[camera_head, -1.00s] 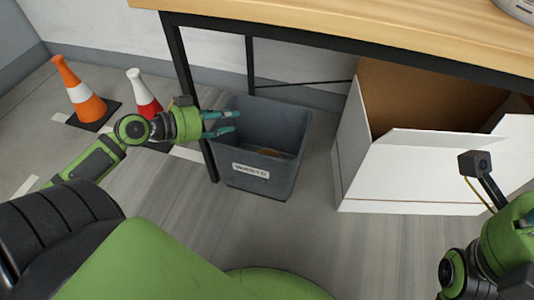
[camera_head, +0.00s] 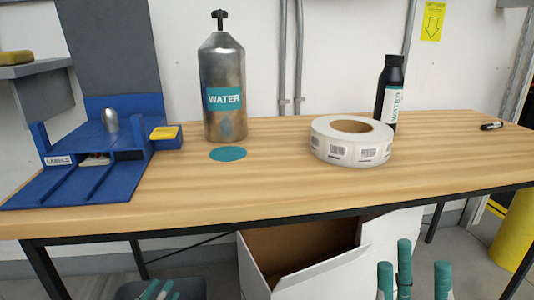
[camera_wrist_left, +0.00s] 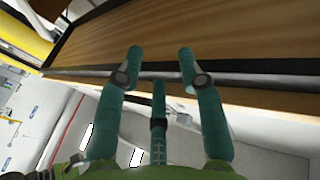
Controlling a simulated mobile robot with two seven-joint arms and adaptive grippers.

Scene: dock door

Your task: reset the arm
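My left gripper (camera_head: 158,290) shows only its teal fingertips at the bottom edge of the head view, in front of the grey bin. In the left wrist view its fingers (camera_wrist_left: 160,65) stand apart with nothing between them, close to a tabletop edge. My right gripper (camera_head: 420,268) points its teal fingers up at the bottom right, in front of the white carton. Its fingers are spread and I see nothing held. Most of both arms is out of view.
The wooden table (camera_head: 270,190) holds a blue fixture (camera_head: 70,185), a metal water bottle (camera_head: 222,90), a label roll (camera_head: 350,142), a black bottle (camera_head: 388,90) and a marker (camera_head: 492,126). Below are the open carton (camera_head: 345,270) and the bin (camera_head: 192,286).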

